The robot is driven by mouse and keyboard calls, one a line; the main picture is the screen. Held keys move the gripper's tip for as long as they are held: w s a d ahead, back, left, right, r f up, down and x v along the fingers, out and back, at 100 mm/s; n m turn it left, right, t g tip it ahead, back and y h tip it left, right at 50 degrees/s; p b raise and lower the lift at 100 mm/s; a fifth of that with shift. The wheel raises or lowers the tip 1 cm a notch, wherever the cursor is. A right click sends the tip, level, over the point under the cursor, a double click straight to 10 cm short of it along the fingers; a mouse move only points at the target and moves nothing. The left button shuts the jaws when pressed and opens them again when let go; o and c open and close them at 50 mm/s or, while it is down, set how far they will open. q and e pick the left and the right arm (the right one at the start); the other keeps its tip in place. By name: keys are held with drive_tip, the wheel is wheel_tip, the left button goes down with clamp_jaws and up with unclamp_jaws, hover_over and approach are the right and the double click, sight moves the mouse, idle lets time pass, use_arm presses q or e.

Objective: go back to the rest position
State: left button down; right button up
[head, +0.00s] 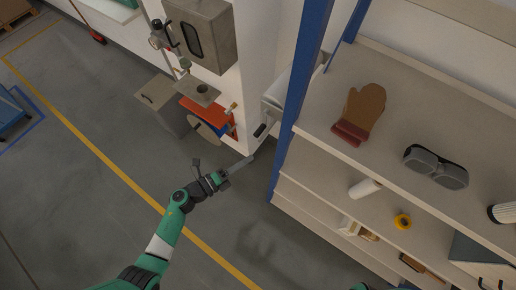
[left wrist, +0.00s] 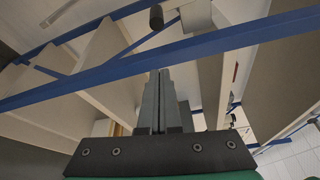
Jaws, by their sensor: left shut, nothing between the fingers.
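My left gripper (head: 250,159) is at the centre of the head view, at the end of my green and black arm. Its grey fingers point up and right, over the floor near the lower end of the blue shelf post. In the left wrist view its two fingers (left wrist: 160,78) lie together, shut with nothing between them. My right gripper is out of view. A sliver of green at the bottom edge of the head view may be part of my right arm.
A grey metal box (head: 200,35) hangs at the top, above red-orange equipment (head: 207,115). The grey floor (head: 90,130) at left is mostly clear.

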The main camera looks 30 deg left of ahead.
use_arm(q)
drive_tip(key=shift+s+a, duration=0.3)
drive_tip(key=shift+s, duration=0.35)
drive_tip(key=w+a+r+n+t+y+p, duration=0.1)
drive_tip(key=w+a+r+n+t+y, duration=0.3)
drive_tip(key=r, duration=1.1)
drive_tip(key=w+a+r+n+t+y+p, duration=0.1)
drive_tip(key=w+a+r+n+t+y, duration=0.15)
drive_tip(key=r+n, duration=0.8)
drive_tip(key=w+a+r+n+t+y+p, duration=0.1)
drive_tip(key=w+a+r+t+y, duration=0.3)
drive_tip(key=r, duration=1.4)
drive_tip(key=s+d+r+n+y, duration=0.2)
drive_tip(key=s+r+n, duration=0.15)
drive_tip(key=r, duration=0.35)
drive_tip(key=s+d+r+n+y, duration=0.1)
drive_tip(key=s+d+r+n, duration=0.1)
drive_tip(key=r+n, duration=0.45)
drive_tip(key=s+d+r+m+h+p, duration=0.1)
drive_tip(key=s+d+r+h, duration=0.5)
drive_tip(key=d+r+h, duration=0.3)
wheel_tip(320, 180, up, 2)
drive_tip(key=shift+s+r+m+t+p, duration=0.15)
drive_tip(key=shift+s+m+t+p, duration=0.2)
drive_tip(key=shift+t, duration=0.1)
